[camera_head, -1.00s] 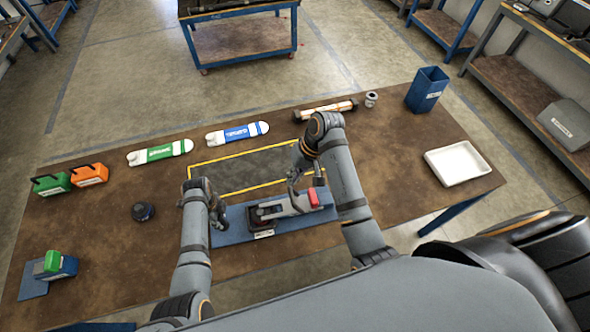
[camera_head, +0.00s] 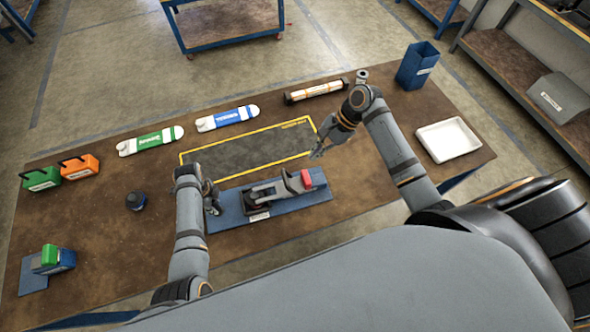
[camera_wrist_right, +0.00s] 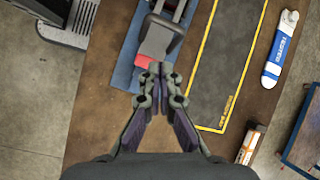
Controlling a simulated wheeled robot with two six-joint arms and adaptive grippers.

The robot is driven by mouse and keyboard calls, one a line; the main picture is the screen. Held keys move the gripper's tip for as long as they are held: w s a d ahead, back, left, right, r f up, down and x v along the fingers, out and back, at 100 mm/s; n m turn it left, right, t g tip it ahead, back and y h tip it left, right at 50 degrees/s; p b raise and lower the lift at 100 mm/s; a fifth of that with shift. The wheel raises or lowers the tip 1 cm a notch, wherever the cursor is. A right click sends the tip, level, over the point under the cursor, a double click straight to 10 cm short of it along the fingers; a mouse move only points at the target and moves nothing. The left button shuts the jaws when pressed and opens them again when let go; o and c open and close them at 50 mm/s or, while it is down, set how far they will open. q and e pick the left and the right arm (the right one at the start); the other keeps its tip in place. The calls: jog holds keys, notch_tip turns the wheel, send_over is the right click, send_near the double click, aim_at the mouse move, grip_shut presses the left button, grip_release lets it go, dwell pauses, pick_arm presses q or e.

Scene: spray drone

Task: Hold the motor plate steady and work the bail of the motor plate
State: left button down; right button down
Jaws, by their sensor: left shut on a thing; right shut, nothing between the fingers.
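The motor plate (camera_head: 230,216) is a blue plate on the brown table, carrying a dark motor unit with a grey arm and a red end block (camera_head: 306,180). A thin grey piece, apparently the bail (camera_head: 290,182), stands tilted up beside the red block; its exact position is hard to tell. My left gripper (camera_head: 214,208) is shut at the plate's left end; its fingers partly hide what they grip. My right gripper (camera_head: 317,153) is shut and empty, beyond and right of the red block. In the right wrist view its closed fingertips (camera_wrist_right: 157,70) appear near the red block (camera_wrist_right: 143,62).
A yellow-bordered dark mat (camera_head: 245,152) lies behind the plate. A white tray (camera_head: 448,140) and a blue bin (camera_head: 417,66) stand at the right. Green (camera_head: 150,141) and blue (camera_head: 228,118) labelled bars lie at the back. Table around the right gripper is fairly clear.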

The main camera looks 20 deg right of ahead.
aim_at(284, 178)
pick_arm(q)
jog(key=shift+d, duration=0.1)
pick_arm(e)
jog(key=a+f+m, duration=0.1)
jog(key=f, duration=0.1)
jog(key=a+f+m, duration=0.1)
jog(key=f+m, duration=0.1)
jog(key=f, duration=0.1)
jog(key=a+f+m, duration=0.1)
jog(key=f, duration=0.2)
jog(key=shift+w+f+m+y, duration=0.15)
jog(key=shift+f+m+y, duration=0.1)
jog(key=shift+m+y, duration=0.05)
jog(key=shift+w+a+f, duration=0.1)
jog(key=shift+a+f, duration=0.05)
jog(key=shift+a, duration=0.75)
jog(key=shift+a+f, duration=0.15)
jog(key=shift+a, duration=0.7)
jog(key=a+h, duration=0.1)
jog(key=a, duration=0.2)
jog(key=shift+w+a+f, duration=0.1)
jog(key=shift+a, duration=0.1)
pick_arm(q)
jog(key=shift+d, duration=0.15)
